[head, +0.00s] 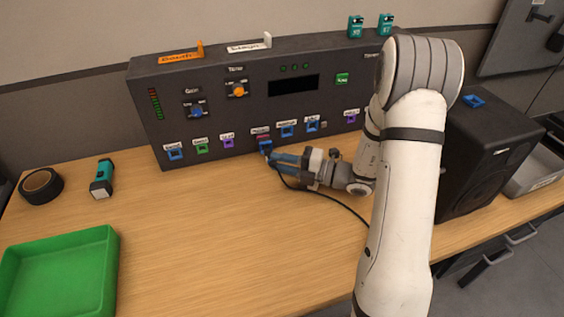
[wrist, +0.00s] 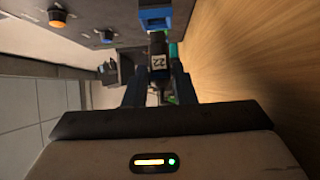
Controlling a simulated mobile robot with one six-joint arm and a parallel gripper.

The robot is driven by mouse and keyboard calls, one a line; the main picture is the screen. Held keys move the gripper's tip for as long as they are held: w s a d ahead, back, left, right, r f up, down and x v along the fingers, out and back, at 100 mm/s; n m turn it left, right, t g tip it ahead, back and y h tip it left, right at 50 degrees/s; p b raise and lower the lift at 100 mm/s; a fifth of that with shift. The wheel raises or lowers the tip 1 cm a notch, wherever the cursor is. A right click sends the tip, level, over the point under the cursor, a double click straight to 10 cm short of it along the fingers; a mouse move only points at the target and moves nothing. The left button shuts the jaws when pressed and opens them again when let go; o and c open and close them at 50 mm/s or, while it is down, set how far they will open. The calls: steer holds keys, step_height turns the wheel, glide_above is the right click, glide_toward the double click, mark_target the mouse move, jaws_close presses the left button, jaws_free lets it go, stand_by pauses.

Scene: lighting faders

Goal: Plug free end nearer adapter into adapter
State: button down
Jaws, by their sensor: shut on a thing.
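My gripper (head: 277,160) is at the front of the dark panel, just below a blue socket piece (head: 265,146) in its lower row. In the wrist view my gripper (wrist: 158,82) is shut on a black cable plug (wrist: 158,62) labelled 22. The plug's tip meets or nearly meets the blue piece (wrist: 155,15); I cannot tell how deep it sits. A black cable (head: 345,207) runs from the gripper to the right and passes behind my arm. The cable's other end is hidden. I cannot tell for certain which blue piece is the adapter.
The dark panel (head: 215,72) has knobs and several labelled coloured sockets. A black speaker (head: 480,165) with a blue piece (head: 472,101) on top stands right. The table's middle is clear.

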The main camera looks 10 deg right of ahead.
steer(key=shift+w+a+p, duration=0.25)
steer(key=shift+w+p, duration=0.65)
steer(key=shift+p, duration=0.05)
stand_by(0.8)
steer(key=shift+w+r+p, duration=0.15)
steer(key=shift+w+p, duration=0.2)
steer(key=shift+p, duration=0.35)
stand_by(0.6)
